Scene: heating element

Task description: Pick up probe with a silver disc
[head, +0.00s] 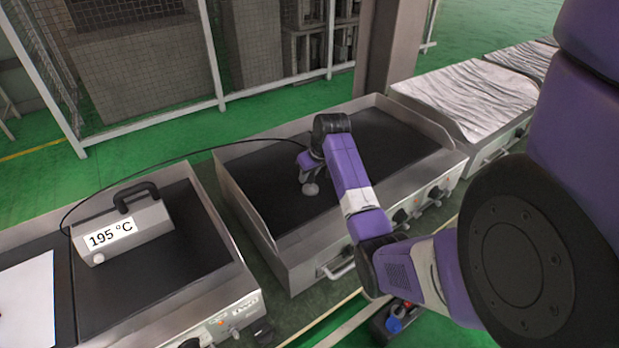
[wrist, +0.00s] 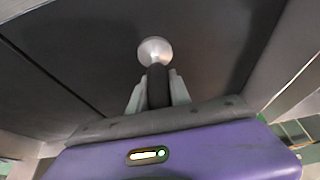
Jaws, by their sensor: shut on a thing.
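The probe shows in the wrist view with its silver disc (wrist: 154,51) at the far end and its black handle (wrist: 158,86) between my fingers. My gripper (wrist: 158,92) is shut on the handle. In the head view my gripper (head: 309,178) is over the dark plate of the middle griddle (head: 270,170), with the disc (head: 310,189) at its lower end. I cannot tell whether the disc touches the plate. A thin black cable (head: 190,154) runs from near my gripper to the temperature reader (head: 140,222), which displays 195 °C.
The reader stands on the left griddle (head: 185,270), beside a white sheet (head: 27,300). Raised metal walls edge the middle griddle. Another griddle with a silvery ridged top (head: 465,90) stands to the right. A mesh fence (head: 130,60) stands behind.

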